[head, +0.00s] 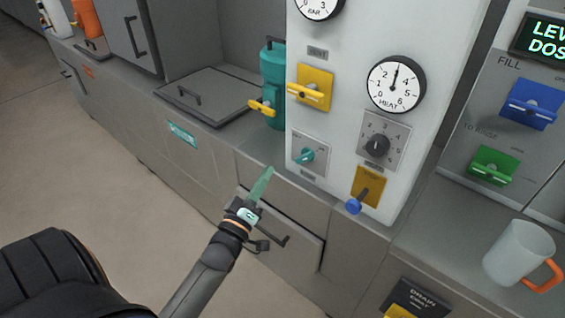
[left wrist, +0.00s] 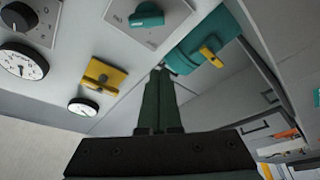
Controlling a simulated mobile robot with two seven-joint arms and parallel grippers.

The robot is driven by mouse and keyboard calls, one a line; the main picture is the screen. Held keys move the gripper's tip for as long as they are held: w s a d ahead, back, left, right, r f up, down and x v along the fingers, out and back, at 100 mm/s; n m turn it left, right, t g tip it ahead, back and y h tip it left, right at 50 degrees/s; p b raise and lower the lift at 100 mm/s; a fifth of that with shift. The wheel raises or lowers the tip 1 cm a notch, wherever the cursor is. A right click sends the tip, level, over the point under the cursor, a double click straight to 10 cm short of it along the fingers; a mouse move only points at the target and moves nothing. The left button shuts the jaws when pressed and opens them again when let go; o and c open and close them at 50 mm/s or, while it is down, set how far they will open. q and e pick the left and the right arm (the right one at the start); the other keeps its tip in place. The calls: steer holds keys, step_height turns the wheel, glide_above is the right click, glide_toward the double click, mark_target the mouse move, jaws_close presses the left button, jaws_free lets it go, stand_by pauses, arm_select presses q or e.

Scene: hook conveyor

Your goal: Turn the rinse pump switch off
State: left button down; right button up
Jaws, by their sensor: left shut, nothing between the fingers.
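A teal rotary switch (head: 304,156) sits on a small grey plate low on the white panel (head: 347,111). Its labels are too small to read, so I cannot confirm it is the rinse pump switch. It also shows at the top of the left wrist view (left wrist: 147,15). My left gripper (head: 266,174) is shut and empty, its green fingers pointing up, in front of the counter edge. In the head view it is below and left of the teal switch, apart from it. In the left wrist view the fingertips (left wrist: 160,74) touch nothing visible. My right gripper is not in view.
A teal canister (head: 272,78) with a yellow handle (head: 262,107) stands left of the panel. A yellow valve (head: 310,92), a black dial (head: 377,146) and a blue-tipped lever (head: 354,206) are near the switch. A mug (head: 519,252) stands at right.

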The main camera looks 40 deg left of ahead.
mark_target(305, 157)
arm_select(q)
steer(key=x, duration=1)
steer(key=shift+s+d+f, duration=0.2)
steer(key=shift+d+f, duration=0.8)
steer(key=shift+f, duration=0.1)
steer(key=shift+d+f, duration=0.35)
steer(key=shift+d, duration=0.05)
steer(key=shift+s, duration=0.1)
steer(key=shift+n+p, duration=0.4)
steer(key=shift+p, duration=0.05)
